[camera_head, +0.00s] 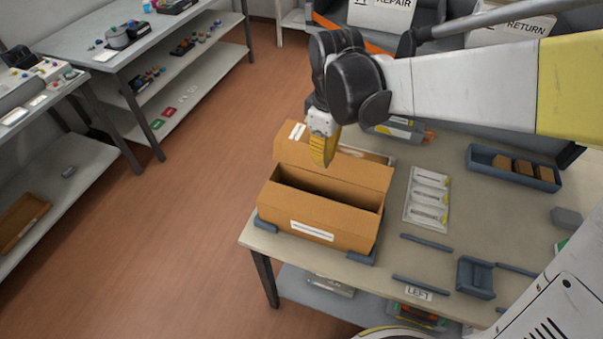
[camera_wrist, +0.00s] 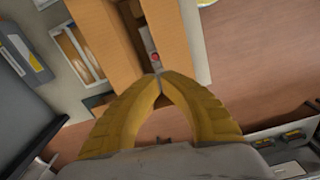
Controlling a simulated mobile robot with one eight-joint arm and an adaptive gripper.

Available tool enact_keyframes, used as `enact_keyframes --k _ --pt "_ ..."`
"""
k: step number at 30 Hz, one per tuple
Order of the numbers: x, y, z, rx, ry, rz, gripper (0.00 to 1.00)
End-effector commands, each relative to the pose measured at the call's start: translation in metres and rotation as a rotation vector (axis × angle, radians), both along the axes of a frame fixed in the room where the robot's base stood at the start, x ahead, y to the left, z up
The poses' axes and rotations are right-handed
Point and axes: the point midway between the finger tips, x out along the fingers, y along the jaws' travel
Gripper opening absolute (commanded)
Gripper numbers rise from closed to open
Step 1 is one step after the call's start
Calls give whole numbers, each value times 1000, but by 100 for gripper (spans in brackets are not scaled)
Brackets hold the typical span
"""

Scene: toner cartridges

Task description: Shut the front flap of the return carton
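The brown return carton (camera_head: 325,209) stands on the table with its top open and its inside dark. A white label is on its near face. A raised cardboard flap (camera_head: 375,177) stands along its far side; I cannot tell whether this is the front flap. My gripper (camera_head: 322,163) points down at this flap, over the carton's far left part, and hides some of it. I cannot tell whether they touch. In the wrist view, the yellow fingers meet at their tips, with nothing visible held, and brown carton panels (camera_wrist: 170,35) show beyond them.
Blue-grey corner stops (camera_head: 361,257) sit at the carton's near corners. White packets (camera_head: 428,198) lie to its right, and a blue tray (camera_head: 513,168) with brown boxes is farther right. Open floor (camera_head: 170,220) lies left of the table. Shelves (camera_head: 150,60) stand beyond the floor.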

Motion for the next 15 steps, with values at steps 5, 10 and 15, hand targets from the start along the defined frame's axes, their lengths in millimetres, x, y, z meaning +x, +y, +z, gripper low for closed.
enact_keyframes --k 5,10,15 --pt "-3 -10 2 -34 -26 140 0" --pt "-2 -10 -18 -35 -26 147 0" --pt "-1 -10 -55 -34 -26 146 0"
